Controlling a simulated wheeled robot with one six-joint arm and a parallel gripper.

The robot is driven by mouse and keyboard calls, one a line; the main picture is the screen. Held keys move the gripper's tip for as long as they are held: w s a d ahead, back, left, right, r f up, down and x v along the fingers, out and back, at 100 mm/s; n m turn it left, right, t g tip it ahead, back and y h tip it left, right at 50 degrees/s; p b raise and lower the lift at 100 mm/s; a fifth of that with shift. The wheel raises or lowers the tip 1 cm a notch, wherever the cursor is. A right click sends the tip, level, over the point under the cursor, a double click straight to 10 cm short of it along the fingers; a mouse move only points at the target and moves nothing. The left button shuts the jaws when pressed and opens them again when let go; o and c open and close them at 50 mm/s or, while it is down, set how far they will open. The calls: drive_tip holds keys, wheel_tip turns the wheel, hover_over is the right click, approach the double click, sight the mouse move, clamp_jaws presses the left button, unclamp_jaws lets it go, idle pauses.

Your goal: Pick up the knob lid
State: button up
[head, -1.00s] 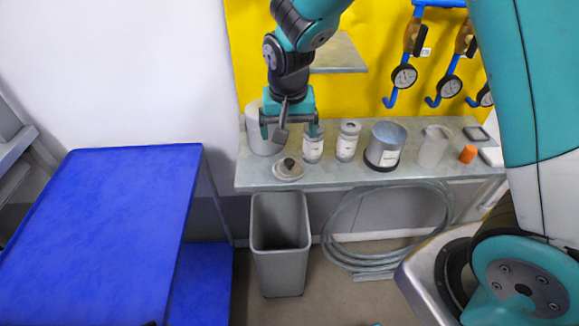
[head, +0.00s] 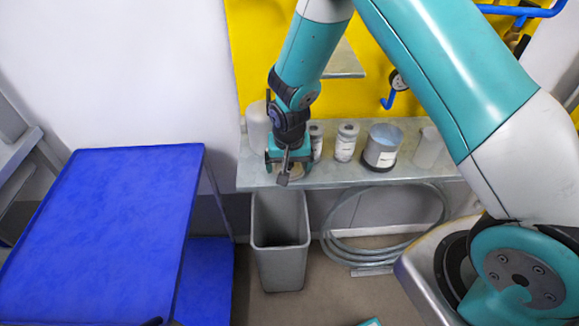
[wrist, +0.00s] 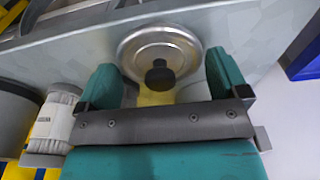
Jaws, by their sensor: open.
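The knob lid (wrist: 180,48) is a round, shiny metal disc with a dark knob at its middle. In the wrist view it lies on the grey shelf, just beyond and between my fingertips. My gripper (wrist: 165,82) is open, with one teal finger on each side of the knob. In the head view my gripper (head: 287,160) is low over the left part of the shelf and covers most of the lid. I cannot tell whether the fingers touch the lid.
The grey shelf (head: 350,178) also holds white labelled jars (head: 346,142), a blue-grey canister (head: 382,147) and a larger pale container (head: 257,125) close to my gripper. A grey bin (head: 281,255) stands below. A blue table (head: 100,235) is at the left.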

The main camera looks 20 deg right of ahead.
drive_tip(key=c, duration=0.6)
drive_tip(key=shift+o, duration=0.2)
drive_tip(key=shift+r, duration=0.1)
